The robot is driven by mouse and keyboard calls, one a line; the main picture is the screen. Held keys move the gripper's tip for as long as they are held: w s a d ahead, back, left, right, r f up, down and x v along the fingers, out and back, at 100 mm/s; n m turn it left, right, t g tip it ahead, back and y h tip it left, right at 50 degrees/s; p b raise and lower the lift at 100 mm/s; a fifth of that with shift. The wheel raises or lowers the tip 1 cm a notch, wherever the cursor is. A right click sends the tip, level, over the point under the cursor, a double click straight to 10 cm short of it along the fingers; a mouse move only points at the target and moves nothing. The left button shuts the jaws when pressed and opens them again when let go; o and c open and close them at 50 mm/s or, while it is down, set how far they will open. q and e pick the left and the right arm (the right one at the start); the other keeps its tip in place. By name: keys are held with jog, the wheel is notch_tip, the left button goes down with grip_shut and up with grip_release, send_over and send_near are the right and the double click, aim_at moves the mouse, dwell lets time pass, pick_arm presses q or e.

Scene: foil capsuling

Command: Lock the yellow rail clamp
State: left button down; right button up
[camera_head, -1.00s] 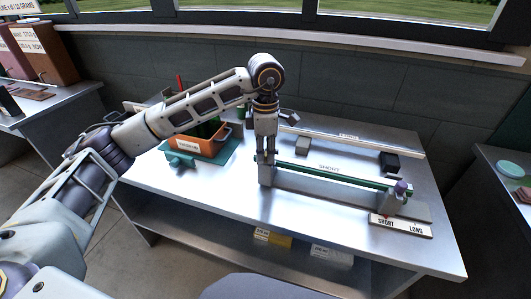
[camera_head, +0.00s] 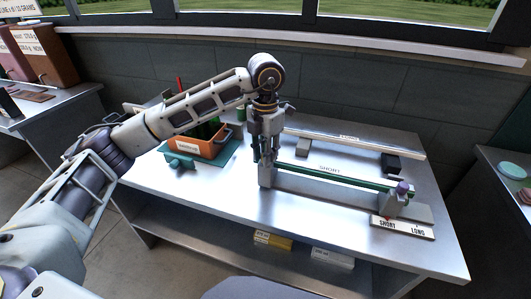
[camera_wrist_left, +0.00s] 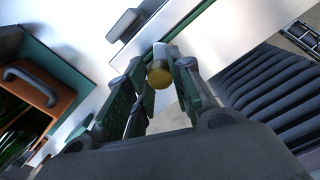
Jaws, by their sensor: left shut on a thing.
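The yellow rail clamp shows as a round yellow knob (camera_wrist_left: 159,75) between the fingers in the left wrist view. My left gripper (camera_head: 265,156) points down at the left end of the rail fixture and is shut on this knob. In the left wrist view the green fingers (camera_wrist_left: 160,62) lie on either side of it. In the head view I cannot make out the knob behind the fingers. A green rail (camera_head: 330,175) runs right from the fixture's grey left block (camera_head: 265,176) to a right block with a purple knob (camera_head: 402,187). My right gripper is not in view.
An orange bin (camera_head: 197,147) with green bottles stands on a teal mat left of the fixture. A dark block (camera_head: 391,163) and a long pale bar (camera_head: 355,143) lie behind the rail. A SHORT/LONG sign (camera_head: 402,228) sits at the right front. The table's front left is clear.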

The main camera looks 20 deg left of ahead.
pick_arm(q)
jog(key=n, duration=0.5)
jog(key=shift+n, duration=1.8)
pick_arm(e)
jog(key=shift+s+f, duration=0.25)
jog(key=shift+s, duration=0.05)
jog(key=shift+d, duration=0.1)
pick_arm(q)
jog(key=c, duration=1.2)
grip_release()
jog(key=shift+c, duration=0.2)
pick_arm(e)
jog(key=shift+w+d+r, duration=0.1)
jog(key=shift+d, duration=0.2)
pick_arm(q)
notch_tip(320, 180, up, 12)
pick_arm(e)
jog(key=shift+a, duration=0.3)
